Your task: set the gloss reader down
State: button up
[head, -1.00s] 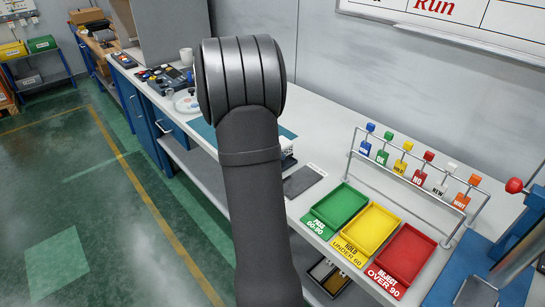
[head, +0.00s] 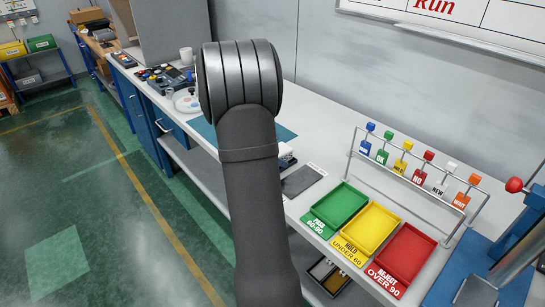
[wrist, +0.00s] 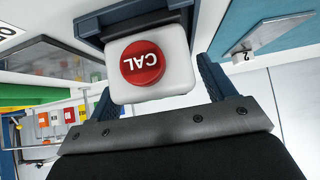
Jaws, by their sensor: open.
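In the wrist view a white block with a round red button marked CAL, seemingly part of the gloss reader (wrist: 178,88), sits between the fingers of my gripper (wrist: 158,92). A dark blue piece adjoins it at the top of that view. The fingers are open, one on each side of the block; I cannot tell whether either touches it. In the head view my arm hides the gripper, and only a small white and dark part of what may be the reader (head: 287,158) shows beside the arm, next to a dark grey pad (head: 302,180).
Green (head: 337,210), yellow (head: 371,229) and red (head: 404,257) trays stand at the bench's front right. Behind them is a rail of coloured tags (head: 420,178). A teal mat (head: 279,134) lies behind my arm. The bench behind the rail is clear.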

jog(key=v, duration=1.2)
jog(key=shift+r, duration=0.15)
jog(key=x, duration=1.2)
notch_tip(320, 180, up, 2)
jog(key=shift+r, duration=0.9)
